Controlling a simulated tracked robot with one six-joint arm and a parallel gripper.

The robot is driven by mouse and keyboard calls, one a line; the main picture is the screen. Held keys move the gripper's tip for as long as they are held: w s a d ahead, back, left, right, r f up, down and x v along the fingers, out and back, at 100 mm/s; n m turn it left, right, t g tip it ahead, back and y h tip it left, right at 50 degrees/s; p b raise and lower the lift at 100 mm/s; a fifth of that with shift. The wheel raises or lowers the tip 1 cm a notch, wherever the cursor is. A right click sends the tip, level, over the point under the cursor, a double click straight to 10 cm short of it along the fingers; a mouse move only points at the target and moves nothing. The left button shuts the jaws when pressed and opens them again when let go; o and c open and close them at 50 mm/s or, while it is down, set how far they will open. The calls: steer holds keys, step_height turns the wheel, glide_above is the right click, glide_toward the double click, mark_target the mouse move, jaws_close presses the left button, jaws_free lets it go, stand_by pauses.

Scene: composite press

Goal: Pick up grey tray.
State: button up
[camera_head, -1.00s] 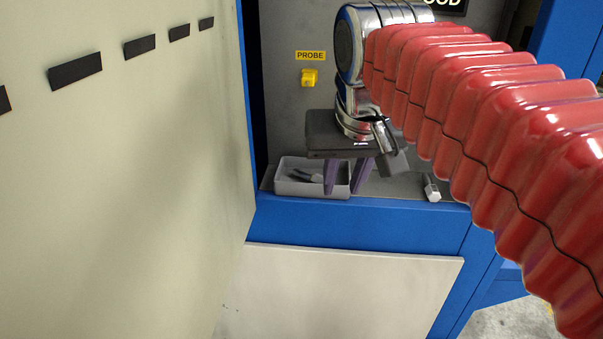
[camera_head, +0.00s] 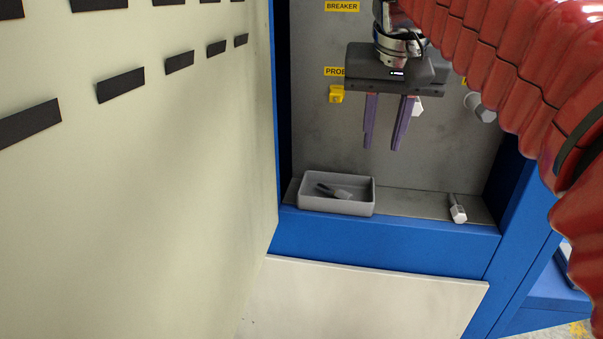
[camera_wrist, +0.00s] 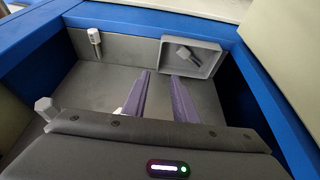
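The grey tray (camera_head: 337,208) is a shallow open box on the ledge at the bottom left of the blue-framed recess. A small dark and grey item (camera_head: 335,191) lies in it. In the wrist view the tray (camera_wrist: 190,72) is at the upper right, beyond my fingertips. My gripper (camera_head: 381,149) hangs with its two purple fingers pointing down, above and to the right of the tray. In the wrist view my gripper (camera_wrist: 160,73) shows a clear gap between its fingers, with nothing between them. The fingers do not touch the tray.
A white-tipped plug (camera_head: 457,209) lies on the ledge right of the tray; it also shows in the wrist view (camera_wrist: 95,38). A yellow probe fitting (camera_head: 336,94) is on the back wall. A cream panel (camera_head: 150,200) stands close on the left. The ledge between tray and plug is clear.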

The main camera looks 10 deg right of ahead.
glide_above(373, 190)
steer(key=s, duration=0.2)
steer(key=f, duration=0.5)
steer(key=a+f, duration=0.1)
steer(key=f, duration=0.2)
steer(key=shift+w, duration=0.15)
steer(key=shift+f, duration=0.1)
steer(key=shift+x, duration=2.5)
steer(key=shift+s+f, duration=0.2)
steer(key=shift+f, duration=0.1)
jaws_close()
